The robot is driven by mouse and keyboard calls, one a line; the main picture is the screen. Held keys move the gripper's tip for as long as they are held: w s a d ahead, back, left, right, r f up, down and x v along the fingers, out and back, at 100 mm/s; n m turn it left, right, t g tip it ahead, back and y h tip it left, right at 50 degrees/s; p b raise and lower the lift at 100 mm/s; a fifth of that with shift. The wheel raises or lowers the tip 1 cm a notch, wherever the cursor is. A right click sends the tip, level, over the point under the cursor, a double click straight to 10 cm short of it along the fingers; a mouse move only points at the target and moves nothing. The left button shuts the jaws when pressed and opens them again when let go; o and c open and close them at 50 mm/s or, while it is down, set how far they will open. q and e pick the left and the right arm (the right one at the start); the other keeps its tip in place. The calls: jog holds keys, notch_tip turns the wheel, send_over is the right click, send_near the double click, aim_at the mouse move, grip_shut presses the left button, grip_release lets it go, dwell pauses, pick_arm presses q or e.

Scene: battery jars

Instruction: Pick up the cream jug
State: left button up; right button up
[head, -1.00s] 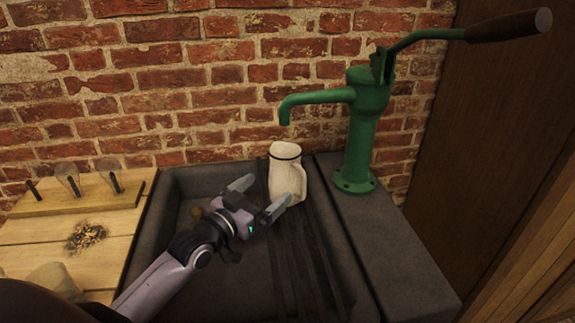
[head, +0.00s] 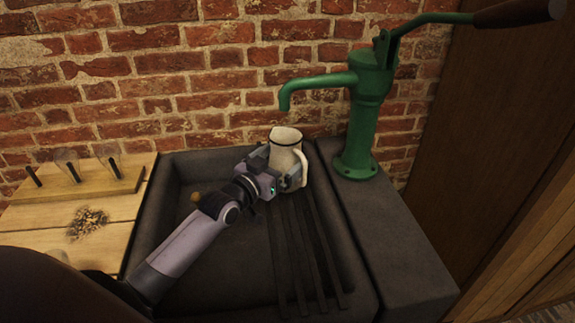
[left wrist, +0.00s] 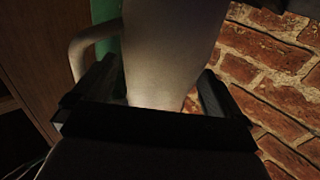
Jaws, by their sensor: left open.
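The cream jug (head: 286,147) stands upright on the dark slats in the sink, below the green spout, with its handle on the right. My left gripper (head: 280,172) is at the jug, with one finger on each side of its body. The jug also fills the middle of the left wrist view (left wrist: 172,50), between the two open fingers (left wrist: 150,95), with its handle at the left. Whether the fingers touch the jug cannot be told. My right gripper is not in view.
A green hand pump (head: 364,110) stands on the ledge at the right, its spout close above the jug. The stone sink (head: 215,255) has free room in front. A wooden board with glass bulbs (head: 80,185) is at the left. A brick wall (head: 190,80) is behind.

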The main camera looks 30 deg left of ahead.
aim_at(276, 150)
pick_arm(q)
jog(key=shift+w+r, duration=0.1)
jog(key=c, duration=1.7)
jog(key=shift+r, duration=0.2)
jog(key=shift+r, duration=1.55)
jog(key=shift+s+a+b, duration=0.2)
jog(key=shift+s+a, duration=0.2)
jog(key=shift+s, duration=2.55)
jog(key=shift+s+a+b, duration=0.15)
jog(key=shift+s+a, duration=0.3)
jog(key=shift+s, duration=2.5)
jog(key=shift+s+a+b, duration=0.2)
jog(key=shift+s+a, duration=0.2)
jog(key=shift+s, duration=2.55)
